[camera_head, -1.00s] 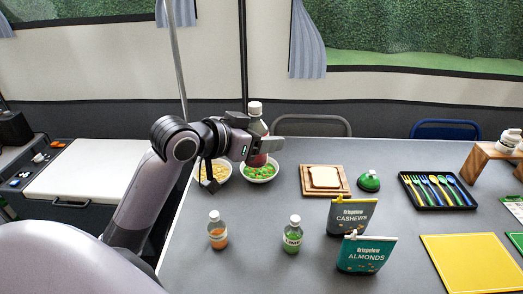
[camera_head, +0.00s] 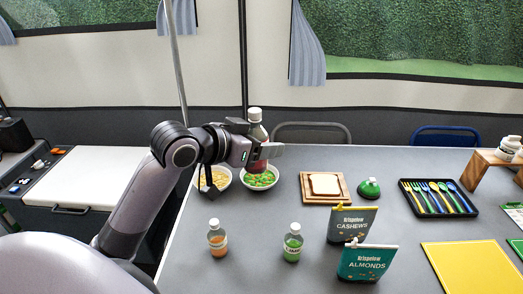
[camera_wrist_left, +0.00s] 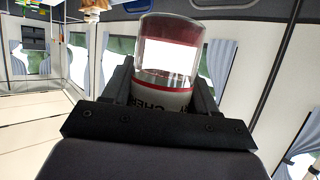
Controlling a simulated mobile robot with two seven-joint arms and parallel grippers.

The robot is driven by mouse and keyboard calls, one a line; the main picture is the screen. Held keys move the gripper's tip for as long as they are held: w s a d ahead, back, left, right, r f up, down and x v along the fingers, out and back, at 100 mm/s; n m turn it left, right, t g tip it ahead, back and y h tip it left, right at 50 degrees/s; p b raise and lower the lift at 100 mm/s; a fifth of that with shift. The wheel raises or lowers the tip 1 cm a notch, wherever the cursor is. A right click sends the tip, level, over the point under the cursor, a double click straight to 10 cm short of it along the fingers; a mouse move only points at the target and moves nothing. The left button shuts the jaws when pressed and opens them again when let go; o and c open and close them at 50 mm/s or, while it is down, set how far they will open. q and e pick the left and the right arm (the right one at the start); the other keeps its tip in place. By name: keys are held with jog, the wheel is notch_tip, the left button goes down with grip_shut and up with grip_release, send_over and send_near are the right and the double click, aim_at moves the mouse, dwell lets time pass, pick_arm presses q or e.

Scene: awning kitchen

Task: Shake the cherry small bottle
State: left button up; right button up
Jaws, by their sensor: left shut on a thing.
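The cherry small bottle (camera_head: 257,132) is clear with a white cap and red contents. The fingers hide the middle of the bottle in the head view. My right gripper is not in view.
An orange small bottle (camera_head: 217,238) and a green lime bottle (camera_head: 292,243) stand on the grey table (camera_head: 255,270). Cashews (camera_head: 352,224) and almonds (camera_head: 366,261) bags stand to the right.

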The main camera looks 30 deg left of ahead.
pick_arm(q)
notch_tip(320, 180, down, 5)
jog(key=b, duration=0.3)
jog(key=shift+f, duration=0.1)
notch_tip(320, 180, up, 4)
jog(key=p, duration=0.3)
jog(key=shift+r, duration=0.55)
notch_tip(320, 180, down, 5)
jog(key=b, duration=0.2)
jog(key=shift+f+b, duration=0.1)
jog(key=shift+b, duration=0.3)
notch_tip(320, 180, up, 4)
jog(key=p, duration=0.4)
jog(key=shift+f, duration=0.15)
jog(key=shift+r+b, duration=0.5)
jog(key=shift+r, duration=0.25)
notch_tip(320, 180, down, 5)
jog(key=b, duration=0.3)
jog(key=shift+f, duration=0.1)
